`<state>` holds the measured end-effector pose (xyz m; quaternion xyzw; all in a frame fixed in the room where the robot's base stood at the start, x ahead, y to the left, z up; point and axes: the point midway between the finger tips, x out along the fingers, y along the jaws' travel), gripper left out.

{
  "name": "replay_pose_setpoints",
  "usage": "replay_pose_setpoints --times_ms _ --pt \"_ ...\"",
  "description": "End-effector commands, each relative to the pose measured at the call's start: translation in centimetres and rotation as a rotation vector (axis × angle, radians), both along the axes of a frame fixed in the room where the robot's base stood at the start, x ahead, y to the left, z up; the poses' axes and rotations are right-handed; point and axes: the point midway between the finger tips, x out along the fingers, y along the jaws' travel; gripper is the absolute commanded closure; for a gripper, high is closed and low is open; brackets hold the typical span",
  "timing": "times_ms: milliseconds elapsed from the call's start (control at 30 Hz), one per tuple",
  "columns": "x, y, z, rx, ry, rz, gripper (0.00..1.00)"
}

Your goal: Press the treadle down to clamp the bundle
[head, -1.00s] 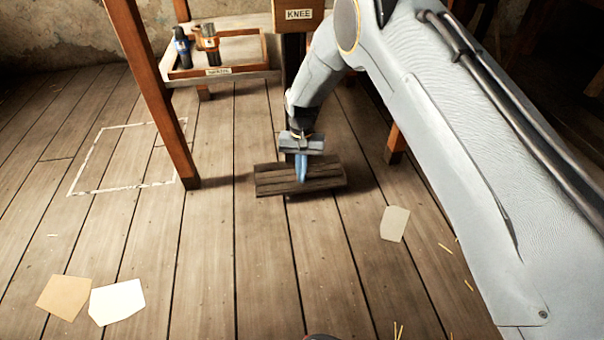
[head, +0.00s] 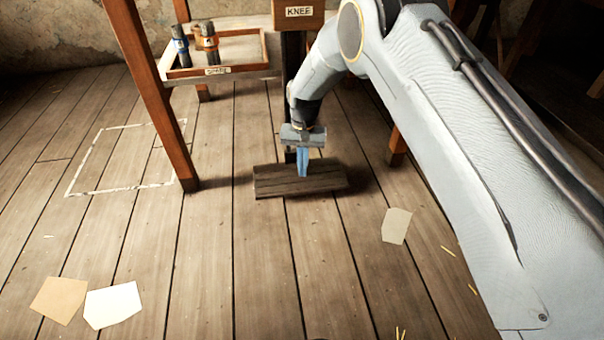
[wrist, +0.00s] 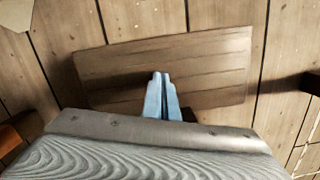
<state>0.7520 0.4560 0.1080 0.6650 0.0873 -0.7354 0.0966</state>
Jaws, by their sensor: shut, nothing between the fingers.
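The treadle (head: 325,180) is a dark wooden board low over the floor, below the post with the KNEE sign. My gripper (head: 303,174) is shut and empty, its blue fingers pointing down at the treadle's rear middle part. In the wrist view the treadle (wrist: 205,65) spans the upper half, and the closed fingertips (wrist: 161,76) overlap its board. I cannot tell whether the tips touch it. The bundle is not in view.
A KNEE block (head: 299,13) sits above the treadle. A shelf tray (head: 240,66) with two dark cylinders is at the back left. A wooden leg (head: 150,100) stands left of the treadle. Paper scraps (head: 112,305) lie on the open floor in front.

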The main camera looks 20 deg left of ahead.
Motion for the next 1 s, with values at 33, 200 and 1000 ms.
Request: replay_pose_setpoints --times_ms 33,200,1000 --pt "0.0 0.0 0.5 0.0 -0.001 0.0 1.0" --pt "0.2 0.0 2.6 0.001 -0.001 -0.001 1.0" --pt "0.9 0.1 7.4 0.0 -0.001 -0.002 1.0"
